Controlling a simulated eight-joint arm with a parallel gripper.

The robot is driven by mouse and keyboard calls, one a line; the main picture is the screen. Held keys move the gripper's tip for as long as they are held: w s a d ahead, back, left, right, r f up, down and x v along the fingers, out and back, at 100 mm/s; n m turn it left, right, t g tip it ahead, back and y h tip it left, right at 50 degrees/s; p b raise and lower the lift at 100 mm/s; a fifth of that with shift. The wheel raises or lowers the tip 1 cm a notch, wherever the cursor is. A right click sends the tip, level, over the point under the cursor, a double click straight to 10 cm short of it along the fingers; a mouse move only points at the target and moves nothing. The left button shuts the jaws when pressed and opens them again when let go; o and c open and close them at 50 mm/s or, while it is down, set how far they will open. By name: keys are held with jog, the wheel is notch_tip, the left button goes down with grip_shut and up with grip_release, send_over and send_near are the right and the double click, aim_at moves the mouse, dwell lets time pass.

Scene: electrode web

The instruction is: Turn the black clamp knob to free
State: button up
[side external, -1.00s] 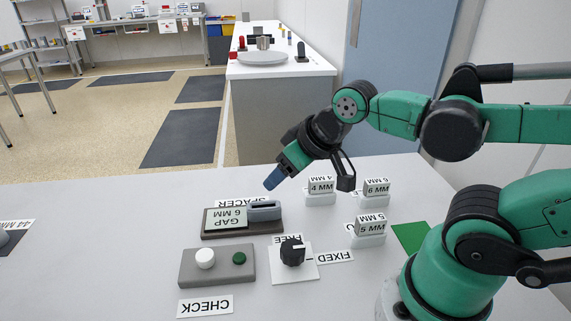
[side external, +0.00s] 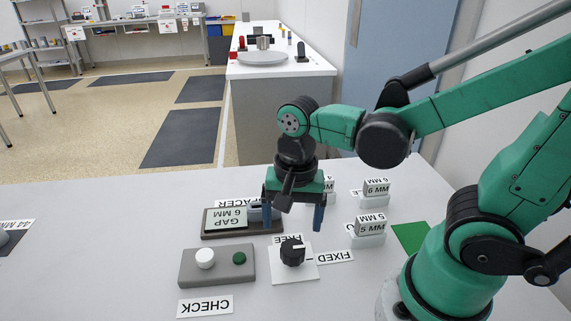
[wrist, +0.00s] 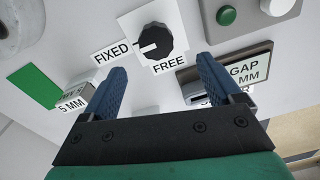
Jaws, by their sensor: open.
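The black clamp knob (side external: 292,252) stands on a white square plate (side external: 280,274) on the table, between the labels FREE (side external: 287,239) and FIXED (side external: 334,257). In the wrist view the knob (wrist: 154,42) has a white mark that points toward the FIXED label (wrist: 112,52). My gripper (side external: 292,224) points down, open and empty, behind and above the knob in the side view. In the wrist view the blue fingers of my gripper (wrist: 161,66) are spread wide, and the knob appears beyond their tips, apart from them.
A grey box with a white button (side external: 205,258) and a green button (side external: 239,258) sits left of the knob. The gap display (side external: 228,219) is behind that box. The 5 MM block (side external: 370,227) and 6 MM block (side external: 376,188) stand to the right. A green patch (side external: 410,238) lies near my base.

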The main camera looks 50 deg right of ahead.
aim_at(293, 248)
jog(key=shift+s+f+m, duration=0.15)
jog(key=shift+f+m, duration=0.2)
jog(key=shift+m, duration=0.05)
jog(key=shift+f, duration=2.55)
grip_shut()
jog(key=c, duration=1.3)
grip_release()
